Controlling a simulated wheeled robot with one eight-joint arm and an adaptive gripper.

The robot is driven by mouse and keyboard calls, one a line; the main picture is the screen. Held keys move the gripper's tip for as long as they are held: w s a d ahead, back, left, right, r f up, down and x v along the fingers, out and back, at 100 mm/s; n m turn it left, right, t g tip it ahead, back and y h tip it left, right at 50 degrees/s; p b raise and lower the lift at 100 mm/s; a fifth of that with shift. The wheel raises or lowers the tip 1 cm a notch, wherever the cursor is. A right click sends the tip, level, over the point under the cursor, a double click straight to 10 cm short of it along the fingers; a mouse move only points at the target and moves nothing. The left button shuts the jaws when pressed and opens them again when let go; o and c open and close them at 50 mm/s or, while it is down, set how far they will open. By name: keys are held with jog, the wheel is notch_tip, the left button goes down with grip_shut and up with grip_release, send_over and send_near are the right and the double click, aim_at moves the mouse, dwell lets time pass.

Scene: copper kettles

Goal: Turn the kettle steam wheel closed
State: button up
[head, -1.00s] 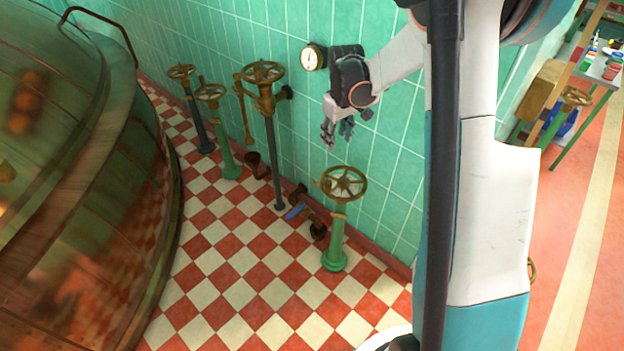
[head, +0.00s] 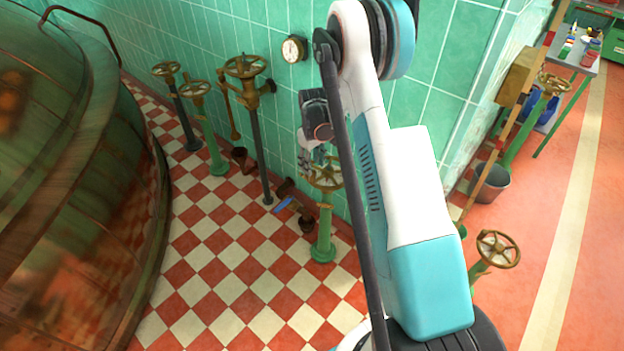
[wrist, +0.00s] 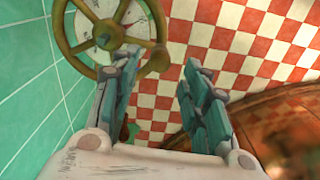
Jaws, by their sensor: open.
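A brass spoked handwheel (head: 325,180) tops a green pedestal (head: 323,235) by the tiled wall. My gripper (head: 314,155) is just above it in the head view and covers part of its rim. In the wrist view the brass wheel (wrist: 68,48) is at the upper left, beside the left finger. My gripper (wrist: 160,62) is open there, with nothing between its fingers, and the wheel lies mostly outside the gap. I cannot tell whether the left finger touches the rim. No label shows which wheel is the kettle's steam wheel.
More handwheels on posts stand along the wall, including a tall one (head: 246,66). A round gauge (head: 294,49) is on the wall. The big copper kettle (head: 60,200) fills the left. Another wheel (head: 498,250) and a bucket (head: 490,183) stand right.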

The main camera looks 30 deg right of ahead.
aim_at(312, 176)
notch_tip(312, 176, down, 7)
jog(key=shift+f+b, duration=0.1)
jog(key=shift+b, duration=0.95)
jog(key=shift+c, duration=0.4)
grip_shut()
